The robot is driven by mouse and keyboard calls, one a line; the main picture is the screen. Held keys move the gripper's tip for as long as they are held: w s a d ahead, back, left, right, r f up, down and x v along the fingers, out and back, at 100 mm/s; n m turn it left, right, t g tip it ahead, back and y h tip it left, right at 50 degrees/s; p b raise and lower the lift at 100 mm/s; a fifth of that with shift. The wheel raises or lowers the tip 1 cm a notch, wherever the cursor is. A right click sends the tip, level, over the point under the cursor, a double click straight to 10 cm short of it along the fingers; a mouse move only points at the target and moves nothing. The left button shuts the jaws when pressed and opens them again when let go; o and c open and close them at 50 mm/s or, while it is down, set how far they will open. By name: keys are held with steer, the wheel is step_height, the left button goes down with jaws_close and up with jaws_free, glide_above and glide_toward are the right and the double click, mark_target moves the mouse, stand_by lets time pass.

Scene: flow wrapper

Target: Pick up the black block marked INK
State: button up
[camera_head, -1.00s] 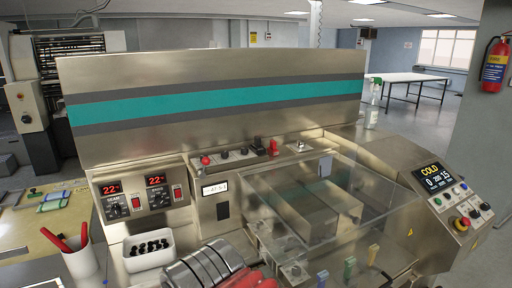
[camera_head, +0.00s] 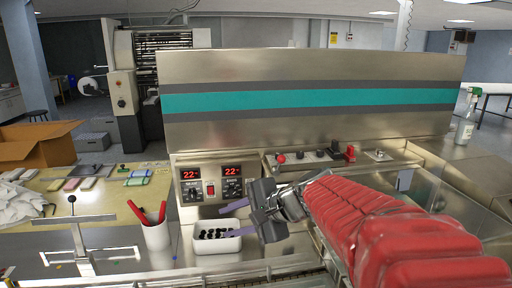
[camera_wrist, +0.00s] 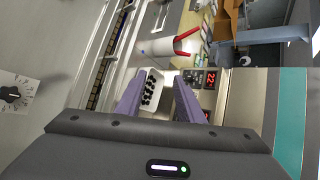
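Several small black blocks (camera_head: 216,233) stand in a white bin (camera_head: 218,247) in front of the dial panel. They also show in the wrist view (camera_wrist: 151,90), between my fingers. No INK marking is readable on any of them. My gripper (camera_head: 226,220) has two purple fingers, spread apart with nothing between them. In the head view it is over the right side of the bin, pointing left. In the wrist view the fingers (camera_wrist: 157,82) are open, with the bin (camera_wrist: 146,111) beyond them.
A white cup (camera_head: 157,236) with red pens stands left of the bin. The dial panel (camera_head: 211,184) rises behind it. A metal T-handled stand (camera_head: 81,245) is at the left. A cardboard box (camera_head: 38,145) and coloured pads are farther back left.

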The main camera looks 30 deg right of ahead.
steer(key=w+d+r+m+t+h, duration=0.1)
steer(key=w+d+m+t, duration=0.15)
steer(key=d, duration=0.35)
steer(key=w+d+r+m+t, duration=0.1)
steer(key=w+d+r+m, duration=0.15)
steer(key=d+m, duration=0.2)
steer(key=m+t+h, duration=0.4)
steer(key=m+h, duration=0.6)
steer(key=m, duration=0.6)
glide_toward(336, 146)
steer(key=shift+v, duration=1.1)
steer(key=shift+d+r, duration=0.1)
steer(key=shift+r, duration=0.05)
steer(key=shift+w, duration=0.1)
steer(key=shift+y, duration=0.3)
steer(key=x, duration=0.8)
steer(key=shift+w, duration=0.15)
steer(key=shift+d, duration=0.1)
steer(key=shift+w, duration=0.1)
steer(key=shift+d+x, duration=0.2)
steer(key=shift+x, duration=2.3)
